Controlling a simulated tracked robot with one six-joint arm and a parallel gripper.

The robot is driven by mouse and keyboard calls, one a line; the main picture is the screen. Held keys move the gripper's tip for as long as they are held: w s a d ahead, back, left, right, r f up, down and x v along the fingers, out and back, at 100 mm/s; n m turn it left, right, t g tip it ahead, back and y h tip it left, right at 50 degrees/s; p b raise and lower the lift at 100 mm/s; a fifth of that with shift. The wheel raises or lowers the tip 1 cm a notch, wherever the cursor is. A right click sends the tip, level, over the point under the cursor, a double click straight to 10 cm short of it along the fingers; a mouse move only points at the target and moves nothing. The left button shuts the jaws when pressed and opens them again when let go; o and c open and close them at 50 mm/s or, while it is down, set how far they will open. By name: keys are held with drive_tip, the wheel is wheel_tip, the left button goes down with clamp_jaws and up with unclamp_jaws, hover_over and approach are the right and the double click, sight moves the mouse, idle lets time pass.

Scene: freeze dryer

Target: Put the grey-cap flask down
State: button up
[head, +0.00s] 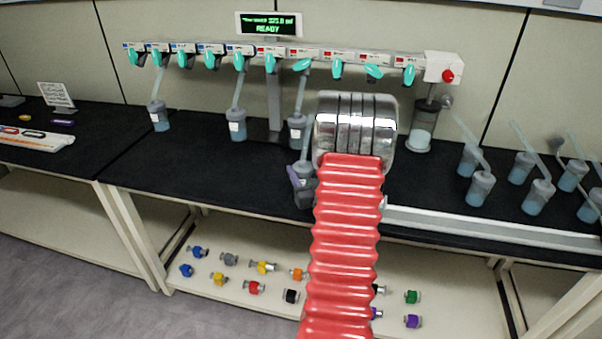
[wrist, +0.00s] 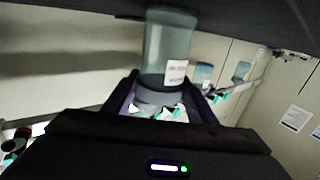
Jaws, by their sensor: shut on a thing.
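The grey-cap flask is between the jaws of my gripper (wrist: 165,94). In the wrist view its clear blue-grey body (wrist: 165,42) with a white label extends towards the dark surface at the top. I cannot tell whether its base touches that surface. In the head view my gripper (head: 301,188) is at the front edge of the black bench (head: 262,185), left of my red arm sleeve. The flask's grey top (head: 303,168) and slanted tube show just above the jaws. The rest of its body is hidden there by the gripper.
Flasks hang on the manifold (head: 225,50), one (head: 297,131) just behind my gripper. More flasks (head: 482,187) stand on the right, behind a pale rail (head: 490,226). Several coloured valves (head: 263,267) lie on the lower shelf. The bench left of my gripper is clear.

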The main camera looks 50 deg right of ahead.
drive_tip(key=shift+f, duration=0.1)
drive_tip(key=o, duration=1.2)
drive_tip(key=shift+c, duration=0.2)
drive_tip(key=v, duration=1.2)
